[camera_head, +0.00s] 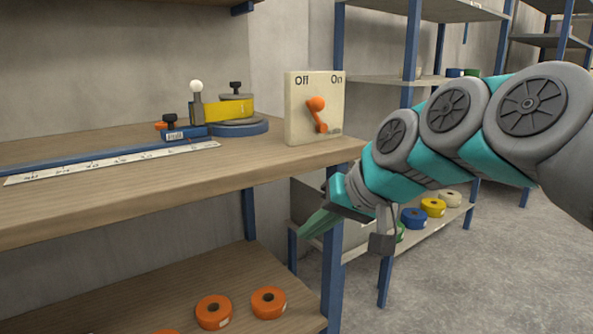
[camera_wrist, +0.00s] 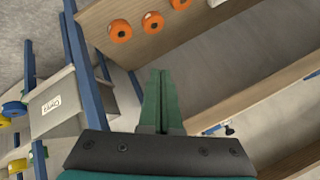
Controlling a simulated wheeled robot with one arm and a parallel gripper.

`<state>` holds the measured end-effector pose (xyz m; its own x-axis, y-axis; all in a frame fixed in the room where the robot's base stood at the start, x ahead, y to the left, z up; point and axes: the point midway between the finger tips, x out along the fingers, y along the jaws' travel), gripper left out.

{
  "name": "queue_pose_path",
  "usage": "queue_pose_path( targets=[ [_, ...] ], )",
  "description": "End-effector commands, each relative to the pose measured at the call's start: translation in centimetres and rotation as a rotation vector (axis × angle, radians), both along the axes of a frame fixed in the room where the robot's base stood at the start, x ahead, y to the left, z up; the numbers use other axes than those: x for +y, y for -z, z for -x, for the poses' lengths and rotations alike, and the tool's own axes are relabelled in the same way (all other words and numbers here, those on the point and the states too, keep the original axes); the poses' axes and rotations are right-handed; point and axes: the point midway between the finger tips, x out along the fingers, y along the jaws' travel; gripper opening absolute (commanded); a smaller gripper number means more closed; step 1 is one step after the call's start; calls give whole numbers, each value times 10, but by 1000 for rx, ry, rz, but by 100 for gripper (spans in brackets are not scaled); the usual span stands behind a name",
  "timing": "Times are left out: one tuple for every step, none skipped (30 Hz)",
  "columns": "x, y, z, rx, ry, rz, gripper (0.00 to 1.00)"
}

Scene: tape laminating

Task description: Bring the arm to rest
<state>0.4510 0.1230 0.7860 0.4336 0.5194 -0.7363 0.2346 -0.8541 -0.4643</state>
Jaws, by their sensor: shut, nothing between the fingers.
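My gripper (camera_head: 318,224) hangs beside the front right corner of the wooden workbench (camera_head: 110,205), below the level of its top. Its green fingers point down and to the left in the head view. In the wrist view my gripper (camera_wrist: 160,75) has its two fingers pressed together with nothing between them. My teal and grey arm reaches in from the right side of the head view. The fingers look apart from the bench, though the exact gap to the blue post (camera_head: 333,262) cannot be told.
An off/on switch box (camera_head: 298,118) with an orange lever stands at the bench's right end. A yellow and blue tape device (camera_head: 235,108) and a white ruler (camera_head: 110,163) lie on the bench. Orange rolls (camera_head: 268,302) sit on the lower shelf. Open floor (camera_head: 470,285) is at right.

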Motion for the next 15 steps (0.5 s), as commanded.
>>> queue_pose_path(
  targets=[
    [-4, 23, 22, 62, -6, 67, 0],
    [-9, 37, 34, 96, -6, 105, 0],
    [-15, 58, 52, 145, -6, 154, 0],
    [-21, 70, 65, 178, -6, 189, 0],
    [-28, 84, 79, 215, -3, 226, 0],
    [-37, 102, 97, 265, 2, 272, 0],
    [-45, 114, 112, 304, 5, 306, 0],
    [-53, 127, 127, 346, 10, 338, 0],
    [-64, 140, 146, 393, 18, 377, 0],
    [-72, 150, 161, 431, 23, 404, 0],
    [-80, 158, 175, 463, 29, 428, 0],
    [-89, 167, 191, 505, 38, 457, 0],
    [-96, 174, 203, 535, 43, 477, 0],
    [-101, 179, 213, 561, 48, 492, 0],
    [-108, 184, 225, 589, 55, 510, 0]
  ],
)
